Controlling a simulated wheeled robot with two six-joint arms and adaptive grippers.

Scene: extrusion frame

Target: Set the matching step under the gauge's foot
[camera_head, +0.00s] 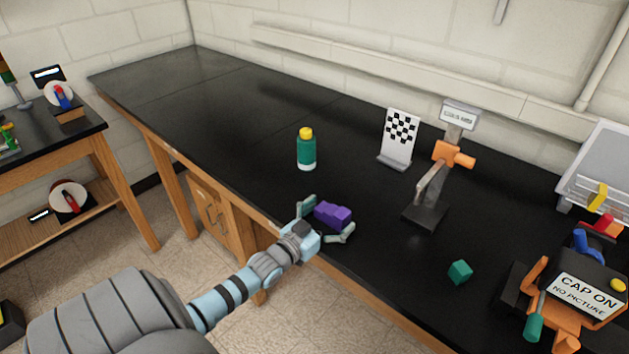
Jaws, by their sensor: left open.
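The gauge (445,165) stands on the black bench at centre right, with a grey post, an orange clamp, a slanted arm, a dark base and a small sign on top. The sign's writing is too small to read. A purple stepped block (333,214) lies near the bench's front edge. My left gripper (323,218) is open, its fingers on either side of the purple block; I cannot tell whether they touch it. A small teal block (460,272) sits on the bench, right of and nearer than the gauge's base. My right gripper is not in view.
A green bottle with a yellow cap (306,149) stands left of the gauge. A checkered board (398,139) stands just behind it. The bench's left part is clear.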

